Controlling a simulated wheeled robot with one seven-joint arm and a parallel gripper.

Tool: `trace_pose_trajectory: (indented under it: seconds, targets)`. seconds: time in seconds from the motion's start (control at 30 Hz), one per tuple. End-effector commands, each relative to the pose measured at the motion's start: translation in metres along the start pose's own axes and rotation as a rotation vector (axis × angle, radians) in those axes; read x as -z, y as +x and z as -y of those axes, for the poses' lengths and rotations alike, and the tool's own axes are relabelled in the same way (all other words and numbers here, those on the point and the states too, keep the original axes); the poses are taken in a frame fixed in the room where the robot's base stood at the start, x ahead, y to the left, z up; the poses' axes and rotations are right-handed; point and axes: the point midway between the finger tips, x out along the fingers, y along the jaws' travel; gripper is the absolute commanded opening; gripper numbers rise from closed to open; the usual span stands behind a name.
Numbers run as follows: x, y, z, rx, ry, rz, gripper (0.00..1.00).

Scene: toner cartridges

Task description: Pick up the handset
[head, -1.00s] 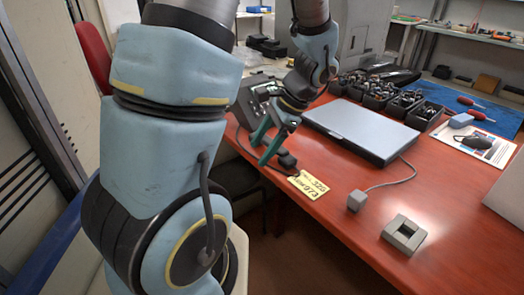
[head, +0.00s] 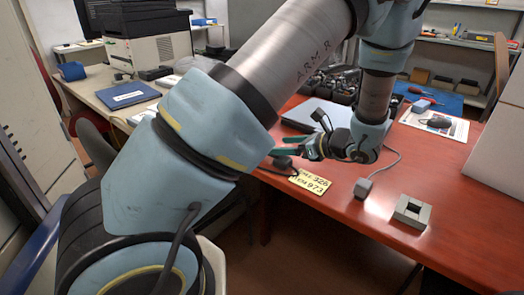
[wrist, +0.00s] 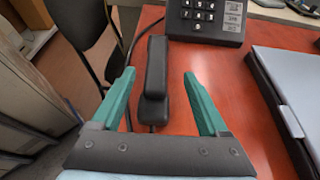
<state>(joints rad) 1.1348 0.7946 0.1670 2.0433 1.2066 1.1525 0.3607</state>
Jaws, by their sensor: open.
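The black handset (wrist: 156,80) lies on the red table in the wrist view, pointing lengthwise away from my gripper. It appears between the two green fingers, with gaps on both sides. My gripper (wrist: 158,75) is open and empty. In the head view a dark end of the handset (head: 283,162) shows at the table's left edge, just below the green fingers of my gripper (head: 281,147). The black phone base (wrist: 206,20) with its keypad stands beyond the handset in the wrist view. My arm hides that base in the head view.
A grey laptop (wrist: 293,85) lies right of the handset. A dark chair (wrist: 82,25) stands left, beyond the table edge.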

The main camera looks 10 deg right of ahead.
Motion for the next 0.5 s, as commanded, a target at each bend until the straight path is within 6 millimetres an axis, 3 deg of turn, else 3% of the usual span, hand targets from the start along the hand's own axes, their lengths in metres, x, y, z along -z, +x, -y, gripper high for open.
trace_pose_trajectory:
  seconds: [0.5]
  targets:
    - [0.0, 0.055, -0.005, -0.002, -0.001, 0.0, 0.78]
